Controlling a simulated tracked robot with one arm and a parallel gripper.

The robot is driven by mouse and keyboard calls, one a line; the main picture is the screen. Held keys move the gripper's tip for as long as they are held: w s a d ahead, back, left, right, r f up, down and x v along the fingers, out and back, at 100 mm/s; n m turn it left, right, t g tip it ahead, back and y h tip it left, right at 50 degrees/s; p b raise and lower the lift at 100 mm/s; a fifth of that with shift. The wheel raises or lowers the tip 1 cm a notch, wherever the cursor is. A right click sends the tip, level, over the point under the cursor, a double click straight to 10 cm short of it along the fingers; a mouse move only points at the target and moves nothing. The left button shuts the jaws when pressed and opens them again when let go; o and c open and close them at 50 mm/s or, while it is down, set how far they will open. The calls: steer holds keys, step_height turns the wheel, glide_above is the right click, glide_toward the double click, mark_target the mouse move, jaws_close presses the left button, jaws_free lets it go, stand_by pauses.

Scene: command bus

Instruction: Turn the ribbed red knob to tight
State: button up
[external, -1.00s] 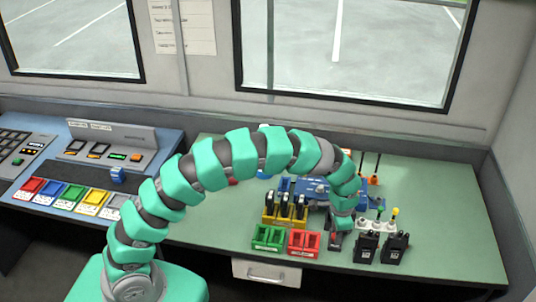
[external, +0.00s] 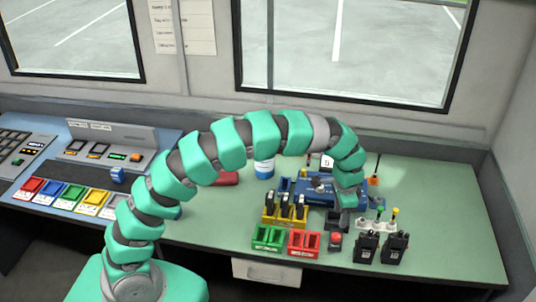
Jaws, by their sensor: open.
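A small red knob-like piece (external: 336,238) sits on a dark base near the front edge of the green table, just right of the red bin. Its ribs and its turned position are too small to make out. My gripper (external: 338,222) is dark and points down, just behind the red piece in the picture. It is open and looks empty. It appears apart from the red piece, but the exact gap cannot be told. My arm partly hides the blue case (external: 315,190) behind it.
Green (external: 267,238) and red bins (external: 303,243) stand to the left, before a yellow rack (external: 284,212). Two black radios (external: 366,247) and a white holder (external: 378,223) stand to the right. A blue-and-white container (external: 264,168) is farther back.

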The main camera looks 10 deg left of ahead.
step_height(320, 180, up, 5)
steer(key=shift+f, duration=0.2)
stand_by(0.3)
steer(key=n+g+h+p, duration=0.1)
steer(key=n+g, duration=0.3)
steer(key=n, duration=1.4)
glide_toward(336, 234)
steer(key=x, duration=0.8)
steer(key=shift+s+f, duration=0.1)
steer(key=c, duration=1)
